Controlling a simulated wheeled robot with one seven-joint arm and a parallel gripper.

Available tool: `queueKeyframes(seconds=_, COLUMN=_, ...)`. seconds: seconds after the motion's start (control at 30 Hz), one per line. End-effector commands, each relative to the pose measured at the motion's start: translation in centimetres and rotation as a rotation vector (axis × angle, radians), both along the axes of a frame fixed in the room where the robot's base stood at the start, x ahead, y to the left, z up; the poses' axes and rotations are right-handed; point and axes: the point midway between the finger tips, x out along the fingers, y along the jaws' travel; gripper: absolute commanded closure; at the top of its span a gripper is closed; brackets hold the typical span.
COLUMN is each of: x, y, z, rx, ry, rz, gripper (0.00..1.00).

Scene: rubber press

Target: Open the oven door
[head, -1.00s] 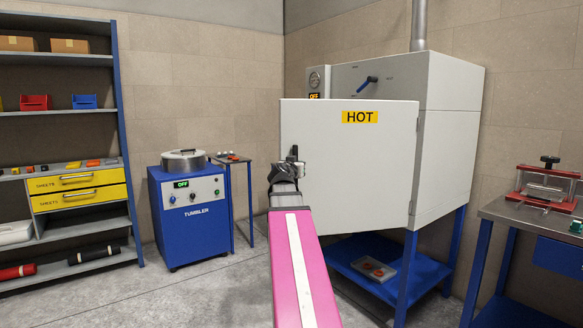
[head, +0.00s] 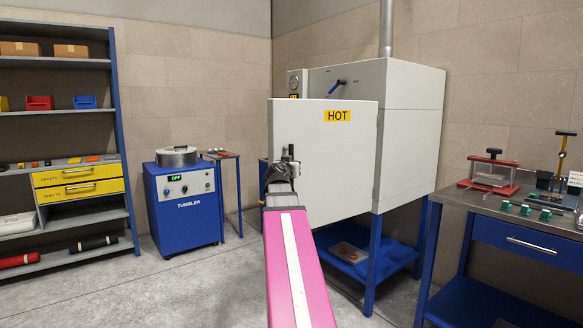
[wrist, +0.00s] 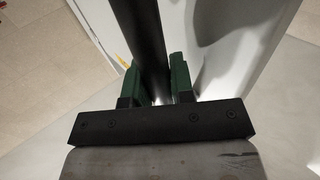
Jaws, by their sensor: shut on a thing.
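The grey-white oven (head: 412,150) stands against the back wall. Its door (head: 325,165), with a yellow HOT label, is hinged at the right and stands partly open, its left edge swung out from the oven body. My gripper (head: 280,172) is at the handle (head: 291,152) near the door's left edge. In the wrist view the green fingers of my gripper (wrist: 155,80) are shut on the dark handle bar (wrist: 147,35), one on each side. The door's pale panel (wrist: 210,35) shows to the right of it. The oven's inside is hidden by the door.
A blue tumbler (head: 183,205) and a small side table (head: 222,156) stand to the left, beyond a shelf rack (head: 62,112). A steel workbench (head: 470,203) with a red press (head: 490,175) is at the right. The grey floor (head: 215,290) left of my arm is clear.

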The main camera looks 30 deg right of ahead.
Motion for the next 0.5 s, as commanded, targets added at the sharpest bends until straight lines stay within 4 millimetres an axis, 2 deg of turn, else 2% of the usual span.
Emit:
queueKeyframes(seconds=0.37, x=-0.05, y=0.34, z=0.03, rx=0.001, ry=-0.006, rz=0.009, gripper=1.00)
queueKeyframes(seconds=0.4, x=-0.05, y=0.33, z=0.04, rx=0.001, ry=-0.006, rz=0.009, gripper=0.68)
queueKeyframes(seconds=0.47, x=-0.05, y=0.29, z=0.03, rx=0.001, ry=-0.005, rz=0.008, gripper=0.52)
queueKeyframes(seconds=0.5, x=-0.05, y=0.24, z=0.03, rx=0.001, ry=-0.005, rz=0.007, gripper=0.52)
